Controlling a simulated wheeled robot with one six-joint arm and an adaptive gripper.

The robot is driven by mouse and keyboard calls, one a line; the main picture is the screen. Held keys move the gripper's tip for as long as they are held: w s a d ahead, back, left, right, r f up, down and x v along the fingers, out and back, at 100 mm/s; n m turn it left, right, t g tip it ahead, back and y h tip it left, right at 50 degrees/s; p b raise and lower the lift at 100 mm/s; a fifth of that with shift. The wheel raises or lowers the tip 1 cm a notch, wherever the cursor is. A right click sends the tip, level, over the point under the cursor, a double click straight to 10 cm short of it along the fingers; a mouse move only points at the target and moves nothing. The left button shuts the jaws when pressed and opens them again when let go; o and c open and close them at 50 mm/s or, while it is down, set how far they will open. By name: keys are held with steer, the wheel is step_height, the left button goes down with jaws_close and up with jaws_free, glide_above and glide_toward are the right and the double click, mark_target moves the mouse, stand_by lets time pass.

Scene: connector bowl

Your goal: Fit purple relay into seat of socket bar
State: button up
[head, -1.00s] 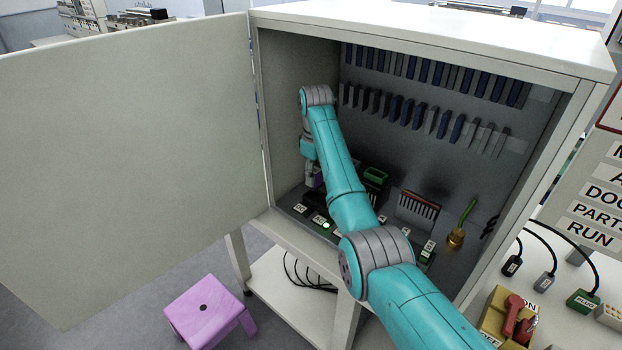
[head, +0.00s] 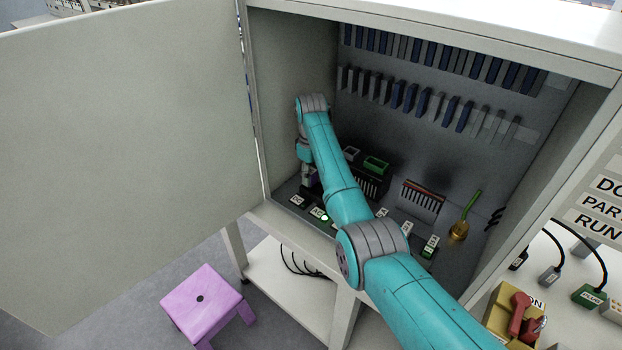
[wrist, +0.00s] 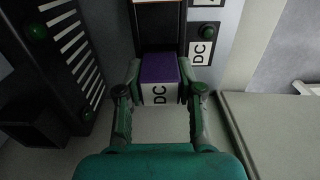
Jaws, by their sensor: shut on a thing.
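The purple relay (wrist: 158,68) sits between the fingers of my gripper (wrist: 160,82) in the wrist view, with a white DC label facing the camera. My gripper is shut on it. A dark strip with a slot-like recess (wrist: 157,30), apparently the socket bar, lies directly beyond the relay. I cannot tell whether the relay is touching it or in a seat. In the head view my gripper (head: 308,176) is low at the cabinet's left inner side, and only a little purple shows there. My arm hides much of the bar.
A black finned block (head: 371,183) with a green-rimmed socket stands to the right. A comb-like terminal block (head: 421,199) and a brass part with a green stem (head: 459,230) are farther right. The open door (head: 120,150) bounds the left.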

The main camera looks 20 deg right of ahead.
mark_target(311, 171)
steer(key=shift+f, duration=0.75)
steer(key=o, duration=1.2)
steer(key=shift+f, duration=0.1)
steer(key=shift+c, duration=0.2)
step_height(311, 171, up, 12)
steer(key=shift+r, duration=0.1)
